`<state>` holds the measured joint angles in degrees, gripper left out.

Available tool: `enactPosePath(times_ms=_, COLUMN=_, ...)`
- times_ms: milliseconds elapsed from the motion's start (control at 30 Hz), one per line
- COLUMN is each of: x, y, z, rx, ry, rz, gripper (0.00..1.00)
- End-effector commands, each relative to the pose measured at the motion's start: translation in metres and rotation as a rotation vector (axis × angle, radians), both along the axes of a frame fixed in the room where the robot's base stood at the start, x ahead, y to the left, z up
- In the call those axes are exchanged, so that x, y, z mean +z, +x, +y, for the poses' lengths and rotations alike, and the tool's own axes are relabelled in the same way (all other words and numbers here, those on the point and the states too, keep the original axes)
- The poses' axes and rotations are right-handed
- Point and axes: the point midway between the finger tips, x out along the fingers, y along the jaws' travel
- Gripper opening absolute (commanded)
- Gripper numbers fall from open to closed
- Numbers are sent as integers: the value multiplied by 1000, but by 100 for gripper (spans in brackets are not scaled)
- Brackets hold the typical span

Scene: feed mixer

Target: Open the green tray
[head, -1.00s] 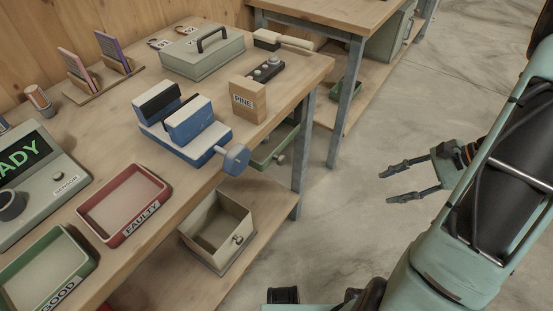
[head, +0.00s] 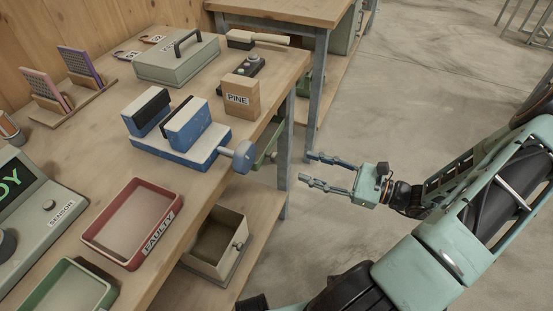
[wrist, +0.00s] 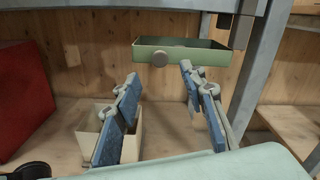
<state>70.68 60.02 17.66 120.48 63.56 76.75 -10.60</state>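The green tray (wrist: 180,50) with a round knob (wrist: 158,60) hangs under the bench top in the wrist view. In the head view only a small part of the green tray (head: 265,140) shows, behind the bench's leg and under the vise handle. My gripper (head: 306,167) is open and empty, just right of the bench leg, pointing left toward the bench. In the wrist view the knob appears between the spread fingertips (wrist: 160,72), farther off and not touched.
An open cream tray (head: 212,248) with a knob sits lower, under the bench. A blue vise (head: 185,135) with a handle sticks out over the bench edge. A red tray (head: 132,222) lies on the bench. The floor right of the bench is clear.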

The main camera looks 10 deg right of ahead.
Motion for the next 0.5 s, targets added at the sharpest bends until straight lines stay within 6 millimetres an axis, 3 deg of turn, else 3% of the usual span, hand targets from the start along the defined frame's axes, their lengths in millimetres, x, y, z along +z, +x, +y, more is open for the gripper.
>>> enactPosePath(times_ms=300, x=-2, y=35, z=50, rx=6, ry=-1, rz=1, gripper=38)
enactPosePath(times_ms=500, x=-1, y=49, z=69, rx=3, ry=-3, rz=0, gripper=38)
